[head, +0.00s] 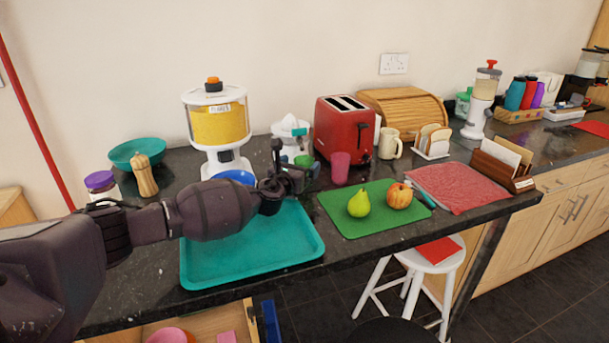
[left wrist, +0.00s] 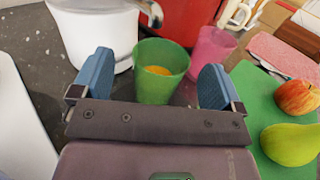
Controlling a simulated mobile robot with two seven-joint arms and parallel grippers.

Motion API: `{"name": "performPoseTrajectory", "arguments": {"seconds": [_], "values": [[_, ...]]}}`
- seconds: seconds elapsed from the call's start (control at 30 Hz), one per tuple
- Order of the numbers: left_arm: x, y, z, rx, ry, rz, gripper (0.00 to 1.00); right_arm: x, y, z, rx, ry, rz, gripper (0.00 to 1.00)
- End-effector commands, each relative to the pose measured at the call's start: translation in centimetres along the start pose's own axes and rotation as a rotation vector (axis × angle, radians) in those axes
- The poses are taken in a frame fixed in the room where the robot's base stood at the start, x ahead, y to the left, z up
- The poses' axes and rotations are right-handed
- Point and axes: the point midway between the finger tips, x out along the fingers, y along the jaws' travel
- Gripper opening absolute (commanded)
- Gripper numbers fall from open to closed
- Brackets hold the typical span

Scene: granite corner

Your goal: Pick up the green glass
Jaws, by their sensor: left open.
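The green glass (left wrist: 158,90) stands upright on the dark counter, with something orange inside it. In the left wrist view it appears between the two blue fingers of my left gripper (left wrist: 154,78), which is open and holds nothing. I cannot tell whether the fingertips are beside the glass or just short of it. In the head view my left gripper (head: 290,178) hides most of the green glass (head: 304,160); only a little of its top shows. My right gripper is out of view.
A pink glass (head: 340,167) stands close on the right of the green glass. A white juicer (head: 291,131) is just behind, with a red toaster (head: 343,132) beyond. A teal tray (head: 255,255) lies under my arm. A green board (head: 375,222) carries a pear and an apple.

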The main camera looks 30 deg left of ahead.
Motion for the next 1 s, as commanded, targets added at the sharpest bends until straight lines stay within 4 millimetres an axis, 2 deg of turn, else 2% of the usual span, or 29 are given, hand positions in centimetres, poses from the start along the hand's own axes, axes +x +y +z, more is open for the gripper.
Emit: {"name": "performPoseTrajectory", "arguments": {"seconds": [0.1,0.23,0.57,0.9,1.0], "values": [[1.6,-0.2,-0.2,0.000,0.003,0.000,0.93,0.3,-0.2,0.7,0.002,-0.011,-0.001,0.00],[2.7,-0.2,-0.2,0.000,0.003,0.000,0.93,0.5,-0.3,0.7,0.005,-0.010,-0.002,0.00],[3.0,-0.1,0.0,0.000,0.002,0.000,0.91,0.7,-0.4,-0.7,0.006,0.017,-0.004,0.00],[3.0,-0.1,0.0,0.000,0.002,0.000,0.39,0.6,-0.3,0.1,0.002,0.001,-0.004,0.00],[3.0,-0.1,0.1,0.000,0.001,0.000,0.36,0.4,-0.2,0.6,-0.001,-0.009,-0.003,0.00]]}}
